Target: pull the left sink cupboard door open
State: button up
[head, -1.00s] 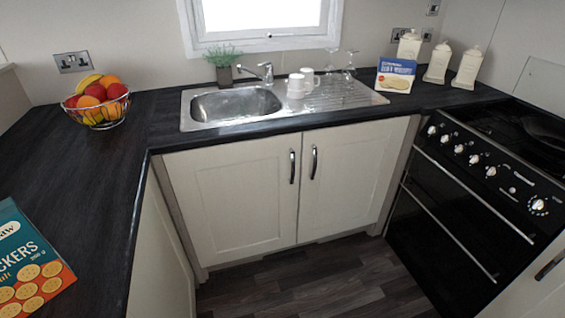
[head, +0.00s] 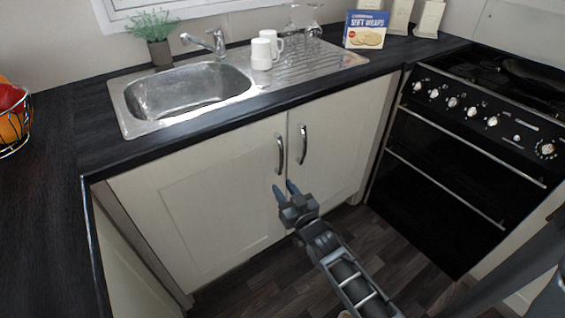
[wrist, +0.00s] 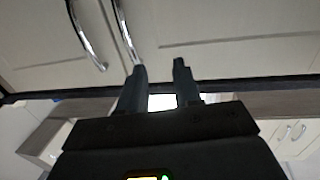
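The left sink cupboard door (head: 205,205) is a cream panel under the sink and looks closed, level with the right door (head: 335,135). Its curved metal handle (head: 280,155) is upright near the seam between the doors. My gripper (head: 285,189) is in front of the doors, just below that handle in the head view. Its two fingers are apart with nothing between them. In the wrist view, the open fingers (wrist: 159,68) point towards the door fronts. Two handles show to their left; the nearer one (wrist: 125,30) is apart from the fingers.
The right door's handle (head: 303,144) is close beside the left one. A black oven (head: 440,165) stands to the right. The dark worktop (head: 95,150) overhangs the doors. Dark wood floor (head: 250,285) lies clear in front of the left door.

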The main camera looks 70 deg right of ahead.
jog(key=w+d+m+h, duration=0.1)
jog(key=w+d, duration=0.5)
jog(key=d, duration=0.7)
jog(key=shift+w+d+f+g+b, duration=0.15)
jog(key=shift+f+g+b, duration=0.15)
jog(key=shift+b, duration=0.15)
grip_shut()
dwell(0.8)
